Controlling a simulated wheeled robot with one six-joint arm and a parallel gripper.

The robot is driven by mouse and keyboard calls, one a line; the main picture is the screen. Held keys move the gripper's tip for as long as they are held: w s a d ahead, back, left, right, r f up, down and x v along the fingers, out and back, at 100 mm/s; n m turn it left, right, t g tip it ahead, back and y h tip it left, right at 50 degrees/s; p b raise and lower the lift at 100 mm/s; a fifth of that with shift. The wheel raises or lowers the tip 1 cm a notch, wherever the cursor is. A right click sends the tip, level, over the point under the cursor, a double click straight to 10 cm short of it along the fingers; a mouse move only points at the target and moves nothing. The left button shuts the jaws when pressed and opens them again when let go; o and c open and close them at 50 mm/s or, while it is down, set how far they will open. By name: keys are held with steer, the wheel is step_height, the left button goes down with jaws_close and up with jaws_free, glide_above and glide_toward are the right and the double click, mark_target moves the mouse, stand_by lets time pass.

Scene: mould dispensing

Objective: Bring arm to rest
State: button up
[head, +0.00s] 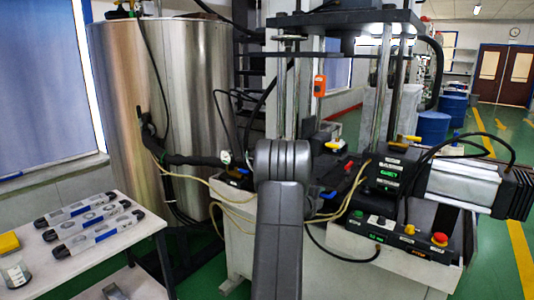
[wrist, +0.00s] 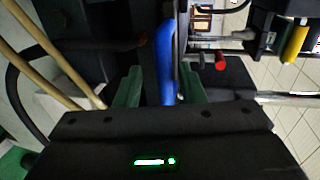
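My arm (head: 278,195) rises in the middle of the head view, in front of the machine; my gripper is hidden behind it there. In the wrist view my gripper (wrist: 160,88) shows two green fingers standing apart. A blue bar or handle (wrist: 165,55) appears between the fingers, with a visible gap on each side. I cannot tell how deep it lies between them. A small blue part (head: 328,194) shows on the machine beside my arm in the head view.
The machine (head: 240,245) with posts, cables and a control box (head: 390,175) surrounds the arm closely. A steel tank (head: 165,100) stands behind left. A white table (head: 120,235) with several grey-and-blue bars is at left. Red (wrist: 220,62) and yellow (wrist: 295,43) handles sit right of the gripper.

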steer(key=f+v, duration=0.3)
steer(key=v, duration=1.7)
steer(key=s+f+v, duration=0.1)
steer(key=f+v, duration=0.2)
steer(key=v, duration=1.7)
steer(key=shift+s+a+f+b, duration=0.15)
steer(key=shift+s+a+b, duration=0.25)
steer(key=shift+a, duration=0.2)
